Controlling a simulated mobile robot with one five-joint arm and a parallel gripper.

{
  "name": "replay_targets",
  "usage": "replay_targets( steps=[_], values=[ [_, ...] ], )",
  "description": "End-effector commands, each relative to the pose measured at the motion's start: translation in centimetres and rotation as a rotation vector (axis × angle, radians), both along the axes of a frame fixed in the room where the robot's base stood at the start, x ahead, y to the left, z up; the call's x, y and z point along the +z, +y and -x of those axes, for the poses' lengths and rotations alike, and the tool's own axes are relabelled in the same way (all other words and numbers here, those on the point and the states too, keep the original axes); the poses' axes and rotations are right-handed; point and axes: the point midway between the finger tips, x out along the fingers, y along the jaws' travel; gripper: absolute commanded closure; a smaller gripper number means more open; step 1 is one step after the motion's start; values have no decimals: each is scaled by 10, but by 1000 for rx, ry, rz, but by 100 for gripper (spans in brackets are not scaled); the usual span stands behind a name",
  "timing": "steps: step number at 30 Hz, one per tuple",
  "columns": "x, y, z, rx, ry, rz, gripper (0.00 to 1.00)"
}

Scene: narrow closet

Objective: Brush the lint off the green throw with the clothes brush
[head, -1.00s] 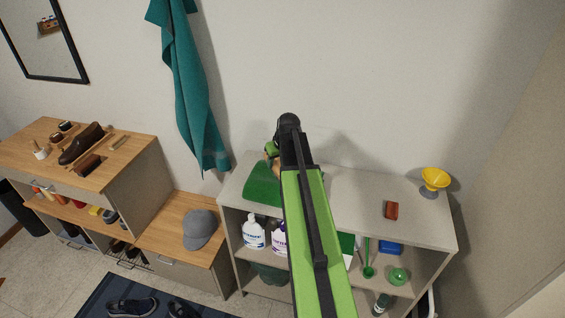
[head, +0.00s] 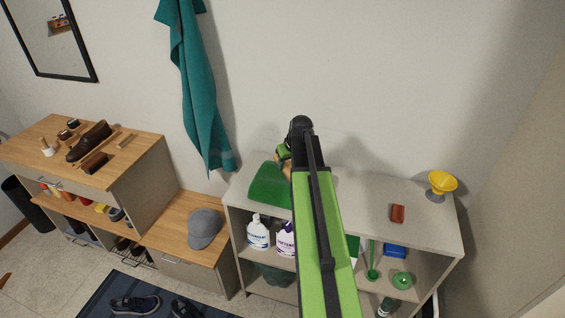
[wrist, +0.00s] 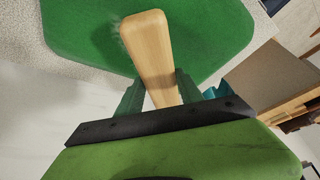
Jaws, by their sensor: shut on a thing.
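The green throw (head: 268,187) lies flat on the left part of the grey shelf unit's top. It also fills the upper part of the wrist view (wrist: 80,30). The clothes brush (wrist: 150,50), with a pale wooden body, is held over the throw; in the head view it is a small tan patch mostly behind my arm. My gripper (wrist: 158,88) is shut on the brush, one finger on each side; it also shows in the head view (head: 284,156). A pale fuzzy edge shows beside the brush; I cannot tell whether it is bristles or lint.
On the same grey top (head: 365,195) are a red-brown block (head: 397,213) and a yellow bowl-shaped item (head: 442,183), with clear room between. A teal cloth (head: 195,90) hangs on the wall at left. A grey cap (head: 204,228) lies on the lower wooden bench.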

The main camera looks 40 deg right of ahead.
Motion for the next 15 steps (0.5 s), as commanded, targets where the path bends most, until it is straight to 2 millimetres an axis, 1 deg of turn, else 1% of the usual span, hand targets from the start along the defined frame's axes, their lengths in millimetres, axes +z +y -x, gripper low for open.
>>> replay_targets(
  steps=[7,15],
  values=[
    [-1,-5,8,-1,7,3,89],
    [0,-21,30,-2,7,2,89]
  ],
)
